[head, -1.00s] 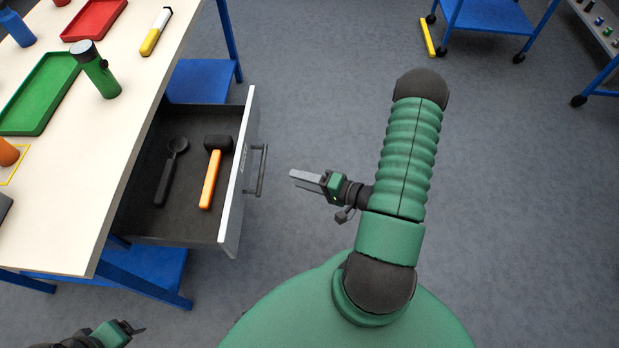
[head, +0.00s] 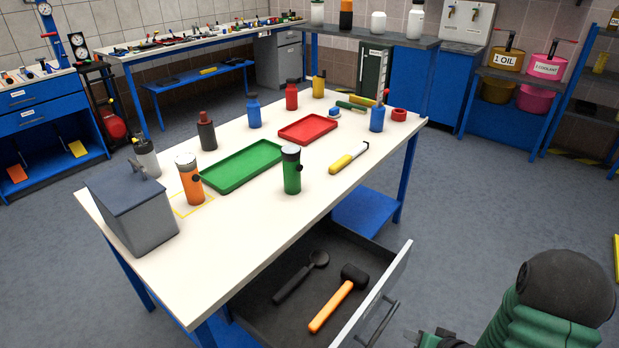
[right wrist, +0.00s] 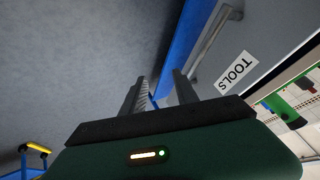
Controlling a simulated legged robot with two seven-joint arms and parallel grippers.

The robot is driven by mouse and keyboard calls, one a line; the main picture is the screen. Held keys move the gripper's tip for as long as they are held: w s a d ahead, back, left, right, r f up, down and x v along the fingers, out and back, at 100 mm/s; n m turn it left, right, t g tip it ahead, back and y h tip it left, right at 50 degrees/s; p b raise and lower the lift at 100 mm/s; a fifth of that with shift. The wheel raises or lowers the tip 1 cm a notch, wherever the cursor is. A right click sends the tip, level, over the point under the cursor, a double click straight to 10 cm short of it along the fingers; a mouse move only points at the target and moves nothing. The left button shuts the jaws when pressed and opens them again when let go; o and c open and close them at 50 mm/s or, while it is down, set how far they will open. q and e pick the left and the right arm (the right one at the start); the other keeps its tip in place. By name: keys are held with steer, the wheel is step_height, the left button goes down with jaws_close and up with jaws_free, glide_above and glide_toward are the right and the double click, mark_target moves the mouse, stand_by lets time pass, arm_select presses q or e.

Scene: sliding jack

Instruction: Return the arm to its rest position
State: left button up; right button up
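My right arm shows at the lower right of the head view, with a green sleeve and dark joint cap. Only a bit of its green hand shows at the bottom edge there. In the right wrist view my right gripper (right wrist: 160,78) has its two fingers apart with nothing between them. The grey drawer front with the TOOLS label (right wrist: 236,73) and its bar handle (right wrist: 213,35) lie beyond the fingers; I see no grip on the handle. In the head view the drawer (head: 388,290) stands open under the table. My left gripper is out of view.
In the drawer lie a mallet with an orange handle (head: 335,305) and a black spoon-like tool (head: 301,278).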

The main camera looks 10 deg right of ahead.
steer(key=s+a+r+n+g, duration=0.3)
steer(key=a+r, duration=0.2)
steer(key=a, duration=0.4)
steer(key=s+a+r+n+g, duration=0.25)
steer(key=a+r, duration=0.25)
steer(key=a, duration=0.4)
arm_select(q)
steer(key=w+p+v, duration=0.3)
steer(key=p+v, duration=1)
steer(key=p, duration=0.1)
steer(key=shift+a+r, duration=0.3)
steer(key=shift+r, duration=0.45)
arm_select(e)
steer(key=w+a+v, duration=0.1)
steer(key=w+v, duration=0.1)
steer(key=v, duration=1.2)
steer(key=shift+a+r+n, duration=0.15)
steer(key=shift+r+n, duration=0.3)
steer(key=shift+r, duration=0.15)
steer(key=shift+w, duration=0.1)
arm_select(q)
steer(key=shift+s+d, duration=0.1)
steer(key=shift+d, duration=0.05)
